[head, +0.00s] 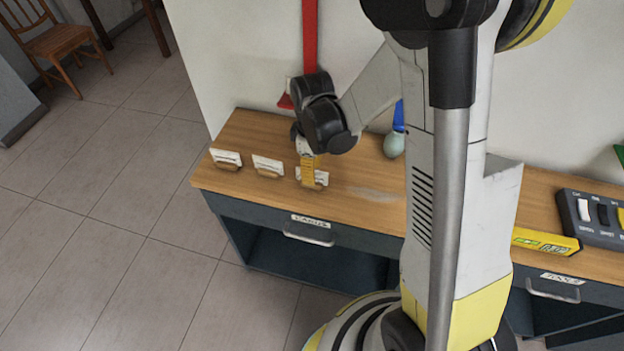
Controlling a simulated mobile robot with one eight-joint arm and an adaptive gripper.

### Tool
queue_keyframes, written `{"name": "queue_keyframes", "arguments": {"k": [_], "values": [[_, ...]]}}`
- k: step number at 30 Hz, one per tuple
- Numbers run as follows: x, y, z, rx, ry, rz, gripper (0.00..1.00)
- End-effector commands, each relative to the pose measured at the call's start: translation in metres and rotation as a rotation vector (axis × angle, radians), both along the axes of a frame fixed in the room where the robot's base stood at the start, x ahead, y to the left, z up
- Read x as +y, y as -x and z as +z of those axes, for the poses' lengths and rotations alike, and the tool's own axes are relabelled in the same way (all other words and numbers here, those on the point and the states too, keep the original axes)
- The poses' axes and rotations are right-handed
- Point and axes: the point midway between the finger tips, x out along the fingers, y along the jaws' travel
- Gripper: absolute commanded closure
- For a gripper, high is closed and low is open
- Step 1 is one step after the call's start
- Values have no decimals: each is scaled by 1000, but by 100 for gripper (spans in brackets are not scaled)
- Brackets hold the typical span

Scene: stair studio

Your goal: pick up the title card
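Three small white cards stand in wooden holders along the front left of the wooden bench top: a left card (226,157), a middle card (267,164) and a right card (320,178). Their print is too small to read, so I cannot tell which is the title card. My gripper (308,172) points down at the right card and covers part of it. Its yellow finger part overlaps the card in the picture. I cannot tell whether it touches the card or how its fingers stand.
The bench (365,195) stands against a pale wall, with a drawer marked with a label (310,222) below. A pale green bulb-shaped thing (394,145) stands behind. A yellow level (545,242) and a switch box (597,215) lie right. My arm hides the bench's middle.

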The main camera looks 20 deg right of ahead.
Motion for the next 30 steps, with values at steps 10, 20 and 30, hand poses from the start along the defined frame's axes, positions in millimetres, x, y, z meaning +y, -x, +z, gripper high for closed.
{"name": "queue_keyframes", "arguments": {"k": [10,20,30], "values": [[0,0,-2,0,0,0,69],[0,0,-2,0,0,0,100],[0,0,0,0,0,0,100]]}}
